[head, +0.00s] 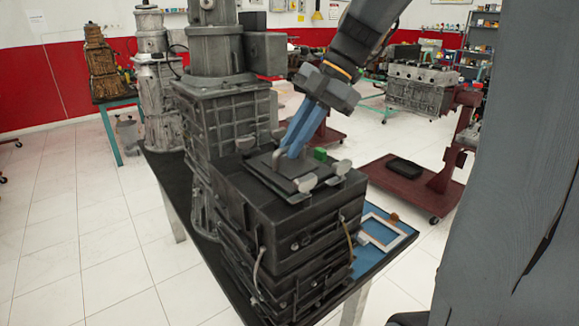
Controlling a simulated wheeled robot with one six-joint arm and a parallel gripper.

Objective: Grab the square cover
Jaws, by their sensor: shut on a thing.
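The square cover (277,173) is a dark flat plate on top of the dark engine block (290,225). A raised loop handle shows at its upper part. My gripper (287,153) comes down from the upper right with blue fingers. The fingers are shut on the cover's handle. The cover appears to lie on or very close to the block's top; a small gap cannot be told.
Pale clamps (340,167) and a small green part (320,154) sit close beside the cover. A tall dark gearbox (215,110) stands behind left. A blue mat with a pale frame (385,232) lies on the bench at right. A red engine stand (425,185) stands farther right.

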